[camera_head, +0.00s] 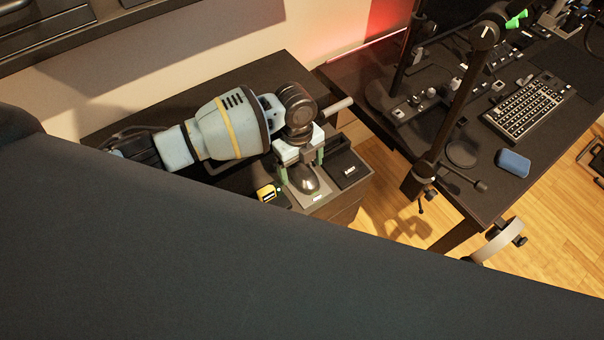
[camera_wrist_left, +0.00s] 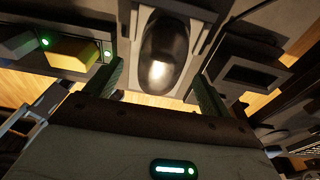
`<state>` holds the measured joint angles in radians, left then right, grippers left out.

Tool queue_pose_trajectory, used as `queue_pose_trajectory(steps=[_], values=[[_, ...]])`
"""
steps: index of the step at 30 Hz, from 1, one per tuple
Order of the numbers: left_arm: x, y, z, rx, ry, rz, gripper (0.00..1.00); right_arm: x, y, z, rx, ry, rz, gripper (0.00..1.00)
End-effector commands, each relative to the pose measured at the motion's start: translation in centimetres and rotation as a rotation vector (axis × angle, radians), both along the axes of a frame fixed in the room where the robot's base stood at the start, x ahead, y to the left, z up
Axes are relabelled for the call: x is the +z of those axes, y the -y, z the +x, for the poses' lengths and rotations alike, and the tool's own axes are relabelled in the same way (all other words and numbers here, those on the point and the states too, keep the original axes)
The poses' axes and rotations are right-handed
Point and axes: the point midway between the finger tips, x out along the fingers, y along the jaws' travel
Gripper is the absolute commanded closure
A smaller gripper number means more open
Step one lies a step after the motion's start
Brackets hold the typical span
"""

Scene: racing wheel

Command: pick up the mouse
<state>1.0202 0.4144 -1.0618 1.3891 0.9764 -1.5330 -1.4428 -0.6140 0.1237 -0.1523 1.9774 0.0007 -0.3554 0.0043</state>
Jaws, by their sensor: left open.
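The mouse (camera_head: 305,179) is dark and glossy and rests on a light grey stand on top of the dark cabinet. In the left wrist view the mouse (camera_wrist_left: 165,55) lies in the upper middle, between my fingers. My left gripper (camera_head: 301,172) is open above the stand, with one green finger on each side of the mouse. In the left wrist view the fingers of my left gripper (camera_wrist_left: 160,88) stand apart, with a gap to the mouse on both sides. I cannot tell whether the fingertips reach down beside it. My right gripper is not in view.
A yellow-and-black item (camera_head: 267,193) sits left of the stand and a black tray (camera_head: 346,167) right of it, both close to my fingers. The desk at right holds a keyboard (camera_head: 526,107) and a blue object (camera_head: 513,163). A large dark surface fills the foreground.

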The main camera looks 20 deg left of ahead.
Motion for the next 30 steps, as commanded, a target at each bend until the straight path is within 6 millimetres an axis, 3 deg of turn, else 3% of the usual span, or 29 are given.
queue_pose_trajectory(steps=[5, 13, 24, 30], values=[[-1.7, 0.2, -0.1, 0.001, -0.001, -0.002, 0.18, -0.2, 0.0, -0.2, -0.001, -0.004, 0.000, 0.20], [-1.9, 0.2, -0.1, 0.000, 0.000, -0.001, 0.19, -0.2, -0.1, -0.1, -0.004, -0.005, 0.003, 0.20], [-1.8, 0.1, -0.1, 0.001, 0.001, -0.001, 0.67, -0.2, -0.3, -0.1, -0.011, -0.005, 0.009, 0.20], [-1.8, 0.2, -0.1, 0.001, 0.001, -0.001, 0.72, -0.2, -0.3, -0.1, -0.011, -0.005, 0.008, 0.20]])
